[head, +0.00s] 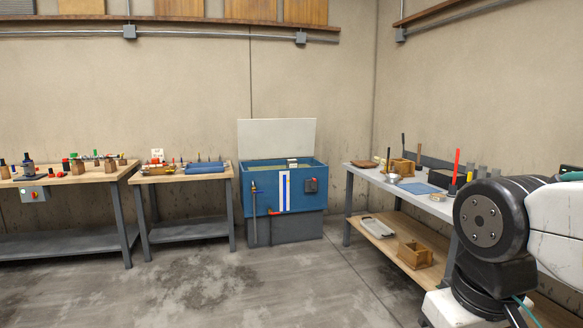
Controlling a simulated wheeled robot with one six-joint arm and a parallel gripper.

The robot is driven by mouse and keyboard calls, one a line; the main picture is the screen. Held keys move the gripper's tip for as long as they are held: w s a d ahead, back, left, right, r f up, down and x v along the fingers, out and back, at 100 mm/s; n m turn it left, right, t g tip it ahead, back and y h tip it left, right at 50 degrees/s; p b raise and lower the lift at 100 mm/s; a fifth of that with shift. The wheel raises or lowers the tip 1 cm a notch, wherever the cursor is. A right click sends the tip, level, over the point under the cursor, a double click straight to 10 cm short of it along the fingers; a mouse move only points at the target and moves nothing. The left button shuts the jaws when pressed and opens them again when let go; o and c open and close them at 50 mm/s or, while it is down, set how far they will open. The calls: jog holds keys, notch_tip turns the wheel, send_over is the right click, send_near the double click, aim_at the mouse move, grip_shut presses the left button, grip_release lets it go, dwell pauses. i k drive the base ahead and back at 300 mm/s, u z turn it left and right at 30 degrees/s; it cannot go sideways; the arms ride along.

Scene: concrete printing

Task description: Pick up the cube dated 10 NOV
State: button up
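I cannot make out any cube with the date 10 NOV; no lettering is legible at this distance. A blue tank (262,190) stands against the back wall with its pale lid (277,139) raised. A small pale block-like item (292,162) shows at the tank's back rim, too small to identify. The inside of the tank is mostly hidden by its front wall. Part of my arm shows at the right edge, but my gripper is out of view.
A right-hand bench (437,207) holds bowls, wooden moulds and tools; a wooden box (415,254) and a tray (378,228) lie on its lower shelf. Two wooden-topped benches (75,177) with small items stand left of the tank. The concrete floor (230,285) before the tank is clear.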

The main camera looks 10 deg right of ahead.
aim_at(290, 163)
jog(key=u, duration=0.3)
jog(key=i, duration=2.5)
jog(key=u, duration=0.2)
jog(key=i, duration=1.9)
jog(key=z, duration=0.55)
jog(key=i, duration=1.9)
jog(key=z, duration=0.75)
jog(key=i, duration=1.05)
jog(key=z, duration=0.25)
